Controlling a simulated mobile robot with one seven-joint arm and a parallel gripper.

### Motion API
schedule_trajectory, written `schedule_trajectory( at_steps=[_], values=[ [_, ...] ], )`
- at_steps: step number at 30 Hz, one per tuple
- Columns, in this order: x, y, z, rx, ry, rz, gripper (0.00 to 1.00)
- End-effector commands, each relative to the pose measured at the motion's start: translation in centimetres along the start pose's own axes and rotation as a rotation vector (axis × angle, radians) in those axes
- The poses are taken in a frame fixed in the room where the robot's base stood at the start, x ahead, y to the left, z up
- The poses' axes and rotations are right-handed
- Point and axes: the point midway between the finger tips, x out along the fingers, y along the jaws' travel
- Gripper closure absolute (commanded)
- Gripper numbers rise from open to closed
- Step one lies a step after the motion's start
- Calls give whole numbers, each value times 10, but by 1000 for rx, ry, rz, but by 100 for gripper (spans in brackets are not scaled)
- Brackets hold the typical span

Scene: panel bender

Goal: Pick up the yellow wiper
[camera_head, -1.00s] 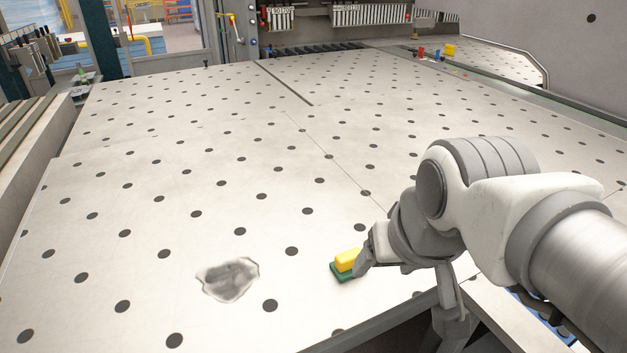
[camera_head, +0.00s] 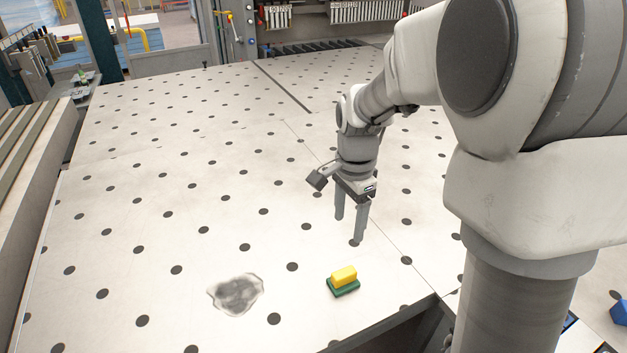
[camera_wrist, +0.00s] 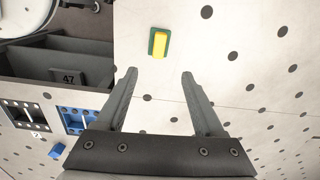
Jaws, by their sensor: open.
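The yellow wiper (camera_head: 343,279) has a yellow block on a green base and lies on the perforated table (camera_head: 180,230), near its front edge. My gripper (camera_head: 348,228) is open and empty, pointing down above the table, behind the wiper and apart from it. In the wrist view the wiper (camera_wrist: 159,43) shows whole, beyond the fingertips and roughly between their lines. The fingers of my gripper (camera_wrist: 159,75) are spread there with nothing between them.
A grey smudge (camera_head: 236,294) marks the table left of the wiper. The table around the wiper is clear.

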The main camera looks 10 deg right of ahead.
Motion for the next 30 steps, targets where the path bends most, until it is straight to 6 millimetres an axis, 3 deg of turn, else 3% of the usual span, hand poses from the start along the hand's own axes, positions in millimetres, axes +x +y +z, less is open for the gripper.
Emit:
schedule_trajectory(
  at_steps=[8, 21, 30],
  values=[
    [18, -7, -3, 70, -7, 28, 30],
    [108, -3, -2, 68, -8, 30, 30],
    [130, -4, -3, 68, -6, 25, 30]
  ],
)
